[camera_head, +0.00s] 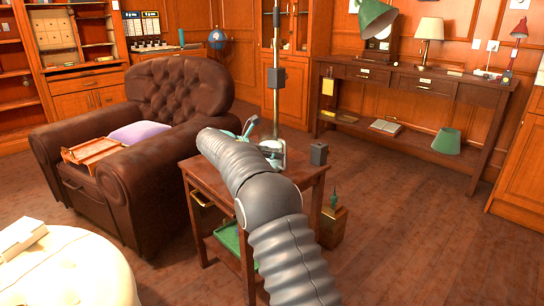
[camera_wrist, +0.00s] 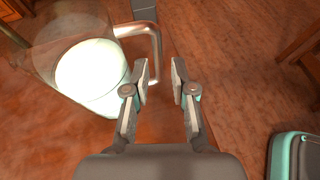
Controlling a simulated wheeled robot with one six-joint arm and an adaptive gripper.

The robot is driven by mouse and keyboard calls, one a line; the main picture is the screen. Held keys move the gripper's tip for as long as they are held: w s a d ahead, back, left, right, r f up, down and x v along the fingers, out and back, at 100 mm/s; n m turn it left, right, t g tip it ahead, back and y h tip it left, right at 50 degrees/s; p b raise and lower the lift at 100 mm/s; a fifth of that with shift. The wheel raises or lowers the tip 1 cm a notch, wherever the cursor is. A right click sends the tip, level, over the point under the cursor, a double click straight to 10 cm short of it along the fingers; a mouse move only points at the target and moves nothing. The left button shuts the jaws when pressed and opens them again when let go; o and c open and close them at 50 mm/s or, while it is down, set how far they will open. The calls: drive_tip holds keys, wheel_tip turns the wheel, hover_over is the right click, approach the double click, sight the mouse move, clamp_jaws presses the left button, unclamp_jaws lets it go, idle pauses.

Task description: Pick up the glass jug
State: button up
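The glass jug (camera_wrist: 75,35) shows in the wrist view at the upper left, clear-walled with a bright white round area inside. Its handle (camera_wrist: 155,45) sticks out to the right, just above my fingertips in the picture. My gripper (camera_wrist: 161,76) is open and empty, its two fingers apart, with the handle near the left finger; I see no contact. In the head view the jug (camera_head: 275,153) is small and partly hidden, on the wooden side table (camera_head: 300,172).
A small dark box (camera_head: 318,153) stands on the table right of the jug. A brass lamp pole (camera_head: 276,100) rises behind the jug. A brown armchair (camera_head: 180,95) is close on the left. A teal-edged object (camera_wrist: 292,155) lies lower right in the wrist view. Floor is open on the right.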

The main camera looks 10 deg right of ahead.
drive_tip(key=x, duration=0.5)
drive_tip(key=shift+w+a, duration=0.1)
clamp_jaws()
